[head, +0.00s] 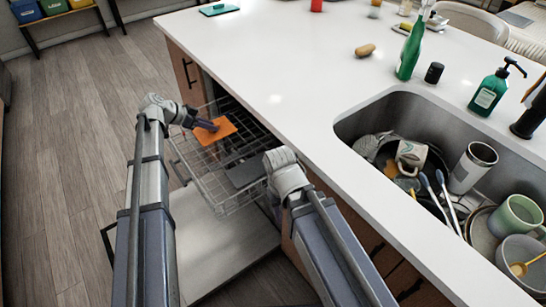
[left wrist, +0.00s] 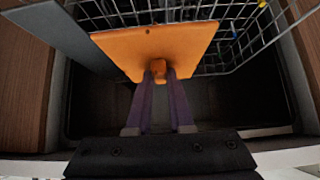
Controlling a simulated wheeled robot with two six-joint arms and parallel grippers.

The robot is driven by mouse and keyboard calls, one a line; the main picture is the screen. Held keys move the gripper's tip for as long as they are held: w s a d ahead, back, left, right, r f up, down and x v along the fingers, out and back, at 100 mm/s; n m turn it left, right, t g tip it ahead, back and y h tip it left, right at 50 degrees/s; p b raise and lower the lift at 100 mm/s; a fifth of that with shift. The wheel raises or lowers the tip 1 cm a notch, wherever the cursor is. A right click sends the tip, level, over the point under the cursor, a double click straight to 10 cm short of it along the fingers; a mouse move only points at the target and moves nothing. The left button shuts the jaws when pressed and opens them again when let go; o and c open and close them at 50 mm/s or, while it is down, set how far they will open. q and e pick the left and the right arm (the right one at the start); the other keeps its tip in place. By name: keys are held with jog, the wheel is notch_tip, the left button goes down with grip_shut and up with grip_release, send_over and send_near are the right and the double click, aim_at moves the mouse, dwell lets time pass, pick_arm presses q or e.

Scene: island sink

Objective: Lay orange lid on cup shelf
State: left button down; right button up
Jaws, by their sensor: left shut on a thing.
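The orange lid (head: 214,131) is a flat square plate with a small knob. My left gripper (head: 208,125) is shut on the knob, as the left wrist view shows with both purple fingers (left wrist: 159,78) against it and the lid (left wrist: 150,45) spread beyond them. The lid is at the wire dishwasher rack (head: 205,180), over its far left part; I cannot tell whether it touches the wires. A dark grey flat piece (head: 246,172) lies at the rack's right side. My right arm reaches in from the bottom right, and its fingertips are hidden.
The open dishwasher door (head: 225,250) lies below the rack. The white counter edge (head: 262,112) runs close along the right. The sink (head: 375,108) holds a mug, pan and several dishes. Green bottles and a brown potato-like item (head: 365,50) stand on the counter.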

pick_arm(q)
jog(key=s+d, duration=0.2)
jog(key=d, duration=0.4)
jog(key=s+d+f+b, duration=0.1)
jog(key=s+d, duration=0.2)
jog(key=d, duration=0.3)
jog(key=s+d+f+b, duration=0.1)
jog(key=s+d, duration=0.1)
jog(key=d, duration=0.4)
jog(key=shift+s+d+f, duration=0.1)
jog(key=shift+s, duration=0.15)
jog(key=shift+f+b, duration=0.45)
jog(key=shift+b, duration=0.1)
notch_tip(320, 180, down, 4)
jog(key=b, duration=0.3)
jog(key=shift+r+b, duration=0.15)
jog(key=shift+b, duration=0.2)
jog(key=shift+d+f, duration=0.15)
jog(key=shift+f, duration=0.05)
jog(key=shift+r, duration=0.15)
